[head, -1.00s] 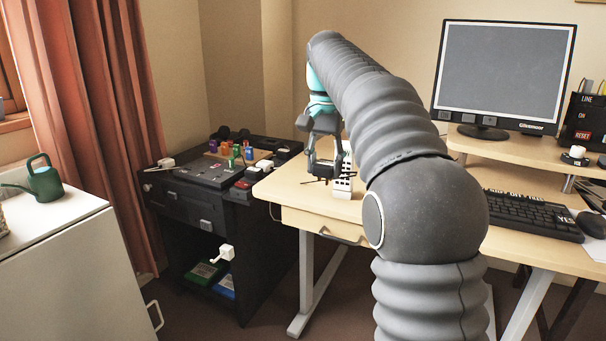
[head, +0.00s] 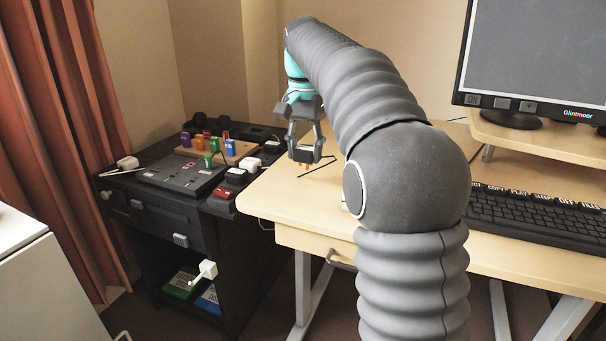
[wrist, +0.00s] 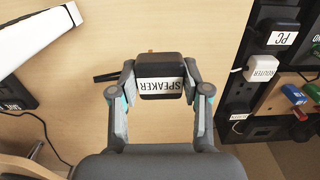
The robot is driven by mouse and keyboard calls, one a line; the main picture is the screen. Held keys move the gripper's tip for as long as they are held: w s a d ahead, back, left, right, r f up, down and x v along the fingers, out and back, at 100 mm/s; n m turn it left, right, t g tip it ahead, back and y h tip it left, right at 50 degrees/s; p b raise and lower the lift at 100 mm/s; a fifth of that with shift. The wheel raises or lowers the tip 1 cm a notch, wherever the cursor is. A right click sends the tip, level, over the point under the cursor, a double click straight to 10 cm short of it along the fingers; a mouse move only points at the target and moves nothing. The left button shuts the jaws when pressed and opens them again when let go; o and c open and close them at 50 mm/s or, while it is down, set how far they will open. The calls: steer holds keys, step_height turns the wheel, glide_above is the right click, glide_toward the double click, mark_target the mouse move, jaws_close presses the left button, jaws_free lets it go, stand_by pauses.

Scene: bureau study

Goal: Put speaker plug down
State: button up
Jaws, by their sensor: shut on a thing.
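The speaker plug (wrist: 161,68) is a black block with a white SPEAKER label, and a small brass-coloured prong shows at its far edge in the wrist view. My gripper (wrist: 160,76) is shut on it, one finger on each side. In the head view my gripper (head: 305,152) points down over the left end of the wooden desk (head: 290,208). I cannot tell whether the plug touches the desk top.
A white strip (wrist: 35,38) lies at the wrist view's upper left. A black cabinet (head: 150,225) beside the desk holds labelled plugs, including PC (wrist: 277,38) and ROUTER (wrist: 258,69). A keyboard (head: 535,220) and monitor (head: 540,50) stand right.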

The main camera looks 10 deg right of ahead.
mark_target(305, 148)
steer(key=shift+f+b, duration=0.55)
steer(key=shift+f, duration=1.75)
steer(key=shift+f, duration=0.15)
steer(key=o, duration=1.1)
step_height(305, 148, up, 12)
steer(key=p, duration=0.4)
